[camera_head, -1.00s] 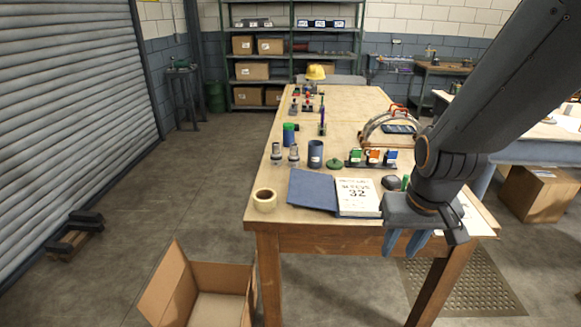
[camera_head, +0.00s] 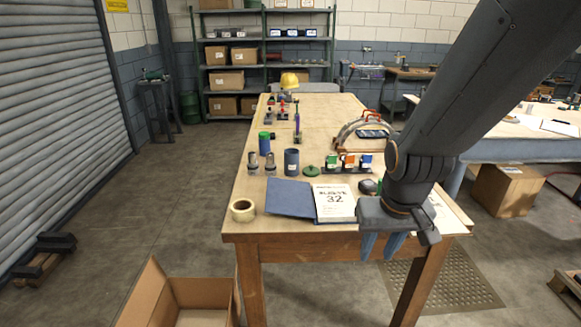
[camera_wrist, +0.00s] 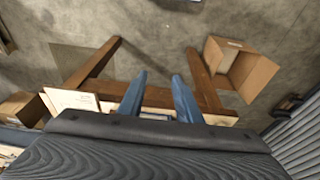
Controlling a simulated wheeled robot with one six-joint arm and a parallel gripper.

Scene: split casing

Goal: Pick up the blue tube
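A dark blue tube (camera_head: 291,162) with a small white label stands upright on the wooden table (camera_head: 240,203), behind the blue folder. A second cylinder, blue with a green top (camera_head: 265,143), stands upright behind it to the left. My gripper (camera_head: 380,248) hangs at the table's front edge, right of and nearer than the dark blue tube, with its fingers pointing down. In the wrist view its two blue fingers (camera_wrist: 159,82) are apart with nothing between them. The wrist view does not show the tube.
A blue folder and white calendar (camera_head: 334,203) lie in front of the tube. An open carton (camera_head: 195,292) is on the floor.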

